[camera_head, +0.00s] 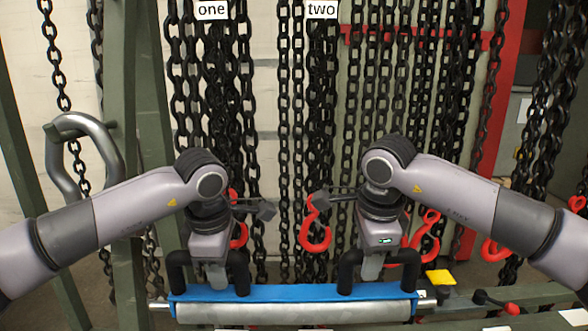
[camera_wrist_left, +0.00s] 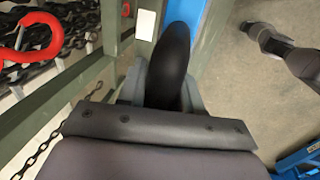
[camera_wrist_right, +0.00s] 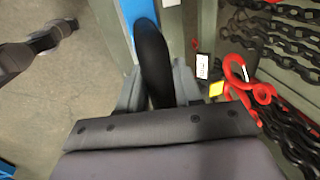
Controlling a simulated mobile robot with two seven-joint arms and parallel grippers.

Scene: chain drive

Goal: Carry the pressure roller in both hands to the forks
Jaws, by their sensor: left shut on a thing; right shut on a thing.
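The pressure roller is a long grey cylinder (camera_head: 290,312) under a blue bar (camera_head: 295,292) with two black loop handles, low in the middle of the head view. My left gripper (camera_head: 218,283) is shut on the left black handle (camera_head: 176,268), which also shows between the jaws in the left wrist view (camera_wrist_left: 175,60). My right gripper (camera_head: 370,275) is shut on the right black handle (camera_head: 410,268), which also shows in the right wrist view (camera_wrist_right: 152,60). The bar looks roughly level. I cannot make out the forks clearly.
Black chains with red hooks (camera_head: 315,230) hang behind the roller, under signs "one" (camera_head: 212,10) and "two" (camera_head: 321,10). Green posts (camera_head: 122,150) stand at the left. A yellow block (camera_head: 440,277) and a black-and-red lever (camera_head: 500,303) are close to the roller's right end.

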